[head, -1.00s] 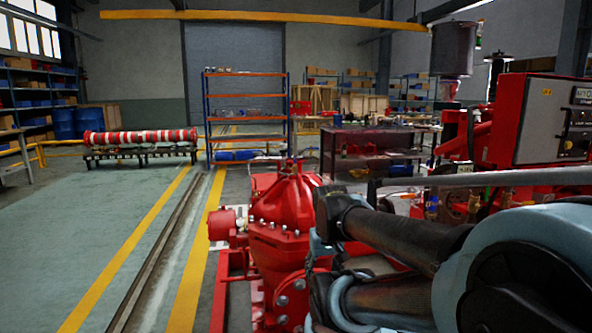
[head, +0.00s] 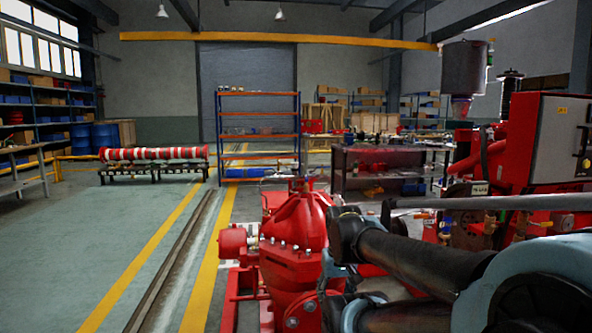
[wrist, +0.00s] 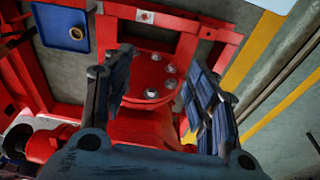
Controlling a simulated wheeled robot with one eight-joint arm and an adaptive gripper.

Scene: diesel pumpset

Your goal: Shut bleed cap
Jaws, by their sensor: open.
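The red pump (head: 298,228) stands low in the middle of the head view, with bolts around its casing. A small fitting (head: 300,185) shows at its top; I cannot tell whether it is the bleed cap. In the wrist view my gripper (wrist: 158,68) is open, with its two dark padded fingers apart and nothing between them. A red bolted flange (wrist: 150,80) of the machine lies beyond the fingers, and I cannot tell how far. I cannot make out the bleed cap in the wrist view. In the head view my arm covers the pump's right side, and the gripper cannot be made out.
A red engine with a control box (head: 562,140) stands at the right. A dark workbench (head: 385,165) and an orange-and-blue rack (head: 258,125) stand behind. A blue tray (wrist: 62,28) lies at the upper left of the wrist view. The floor (head: 100,235) at the left is clear.

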